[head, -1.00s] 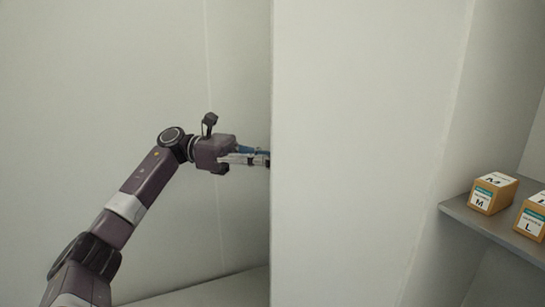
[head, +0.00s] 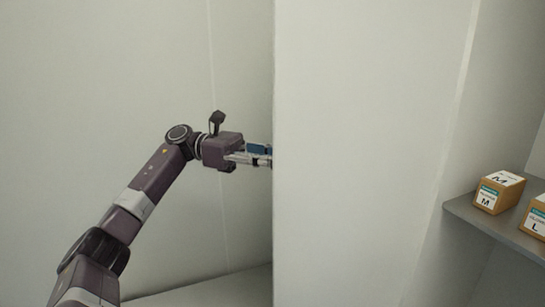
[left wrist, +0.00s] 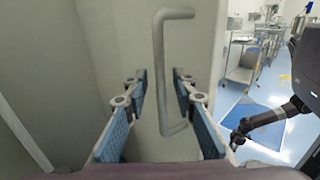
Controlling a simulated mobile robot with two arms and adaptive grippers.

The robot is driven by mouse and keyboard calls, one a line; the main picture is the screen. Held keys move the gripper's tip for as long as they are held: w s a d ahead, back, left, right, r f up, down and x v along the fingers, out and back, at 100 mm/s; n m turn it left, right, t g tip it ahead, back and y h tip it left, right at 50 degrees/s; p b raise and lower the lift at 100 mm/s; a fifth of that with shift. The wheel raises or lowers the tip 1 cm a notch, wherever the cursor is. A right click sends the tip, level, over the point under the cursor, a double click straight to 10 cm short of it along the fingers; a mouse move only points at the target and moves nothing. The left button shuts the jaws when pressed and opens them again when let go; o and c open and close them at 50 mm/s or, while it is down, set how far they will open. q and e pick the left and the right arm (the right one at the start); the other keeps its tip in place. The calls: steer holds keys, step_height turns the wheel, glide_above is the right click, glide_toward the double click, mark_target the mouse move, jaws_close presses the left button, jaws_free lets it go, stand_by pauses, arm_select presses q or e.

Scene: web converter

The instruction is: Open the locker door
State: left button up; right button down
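The locker door (head: 365,150) is a pale panel standing swung out in the head view, and its left edge hides the tips of my left gripper. In the left wrist view the door face (left wrist: 135,50) carries a vertical grey bar handle (left wrist: 161,75). My left gripper (left wrist: 160,90) is open, with a blue-padded finger on each side of the handle's line. I cannot tell how deep the handle sits between the fingers, and they do not close on it.
A grey shelf (head: 465,211) at the right holds a box marked M (head: 499,192) and a box marked L (head: 535,217). The left wrist view shows a room with a metal cart (left wrist: 241,60) and a blue floor mat (left wrist: 252,117).

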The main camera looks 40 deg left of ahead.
arm_select(q)
steer(key=v, duration=1.1)
steer(key=shift+a, duration=0.15)
